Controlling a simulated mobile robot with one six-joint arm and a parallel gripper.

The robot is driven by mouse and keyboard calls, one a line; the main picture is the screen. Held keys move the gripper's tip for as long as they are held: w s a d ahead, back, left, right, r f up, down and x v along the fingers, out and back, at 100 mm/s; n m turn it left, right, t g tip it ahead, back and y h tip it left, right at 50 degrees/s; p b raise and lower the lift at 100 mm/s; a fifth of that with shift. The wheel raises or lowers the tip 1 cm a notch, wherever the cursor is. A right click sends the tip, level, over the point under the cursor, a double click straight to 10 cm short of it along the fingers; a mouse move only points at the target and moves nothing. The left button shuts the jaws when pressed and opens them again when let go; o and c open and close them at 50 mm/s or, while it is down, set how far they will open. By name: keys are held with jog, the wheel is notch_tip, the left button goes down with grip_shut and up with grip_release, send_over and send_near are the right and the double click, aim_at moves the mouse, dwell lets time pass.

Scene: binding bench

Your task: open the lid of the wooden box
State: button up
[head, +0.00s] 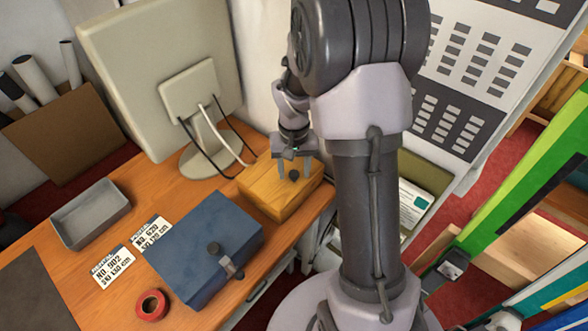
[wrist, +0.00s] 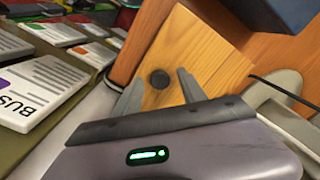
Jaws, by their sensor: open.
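The wooden box (head: 272,196) sits on the bench near its right edge, with its lid closed. A dark round knob (head: 294,174) stands on the lid. In the wrist view the lid (wrist: 190,50) shows wood grain, and the knob (wrist: 159,79) lies between and just beyond the fingertips. My gripper (head: 295,176) is over the box, pointing down, with its two fingers apart on either side of the knob. The fingers also show in the wrist view (wrist: 160,88). I cannot tell whether either finger touches the knob.
A blue box (head: 205,245) with a dark knob and clasp stands left of the wooden box. A monitor (head: 150,75) stands behind. A grey tray (head: 90,213), label cards (head: 113,268) and red tape (head: 151,304) lie further left. A cable passes close to the wooden box.

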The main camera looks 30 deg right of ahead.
grip_shut()
dwell(1.3)
